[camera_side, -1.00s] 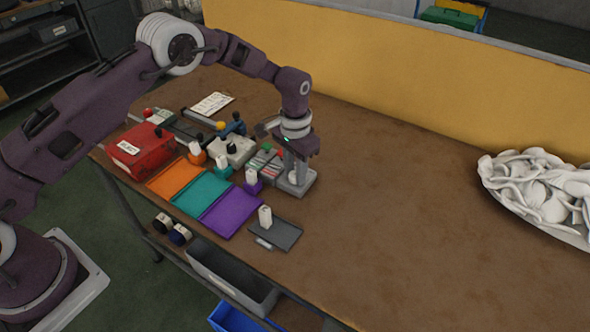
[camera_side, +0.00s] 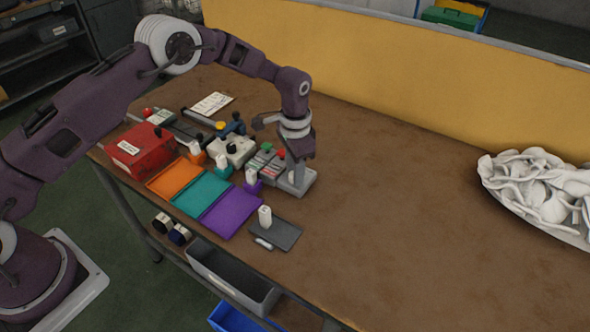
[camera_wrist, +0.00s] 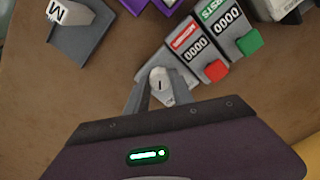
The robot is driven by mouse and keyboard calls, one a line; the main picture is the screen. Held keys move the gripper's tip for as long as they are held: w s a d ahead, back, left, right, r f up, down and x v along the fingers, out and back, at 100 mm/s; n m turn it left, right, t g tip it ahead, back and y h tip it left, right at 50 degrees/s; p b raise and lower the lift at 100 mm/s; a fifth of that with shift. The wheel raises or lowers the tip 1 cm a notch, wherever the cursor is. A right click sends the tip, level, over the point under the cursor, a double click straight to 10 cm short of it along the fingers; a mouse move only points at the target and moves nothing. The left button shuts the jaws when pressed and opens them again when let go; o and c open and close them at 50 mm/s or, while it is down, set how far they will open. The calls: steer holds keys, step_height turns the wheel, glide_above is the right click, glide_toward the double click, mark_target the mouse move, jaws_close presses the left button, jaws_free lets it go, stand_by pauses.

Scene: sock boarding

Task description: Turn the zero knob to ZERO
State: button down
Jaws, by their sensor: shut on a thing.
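The zero knob (camera_wrist: 160,77) is a pale, rounded knob with a short dark mark on it. It stands on a grey block (camera_wrist: 173,56), which also shows in the side view (camera_side: 308,184) at the right end of the row of devices. My gripper (camera_wrist: 159,88) points down over the block, its two grey fingers on either side of the knob and shut on it. In the side view my gripper (camera_side: 297,180) hides most of the knob. No ZERO lettering is legible, so I cannot tell the setting.
Two tally counters, with a red button (camera_wrist: 216,71) and a green button (camera_wrist: 249,42), stand close beside the knob and read 0000. A dark tray (camera_side: 283,238) with a white tag block (camera_side: 265,217) lies nearer the front.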

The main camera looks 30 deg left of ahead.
steer(key=c, duration=1.1)
jaws_free()
step_height(320, 180, up, 7)
steer(key=shift+r, duration=0.1)
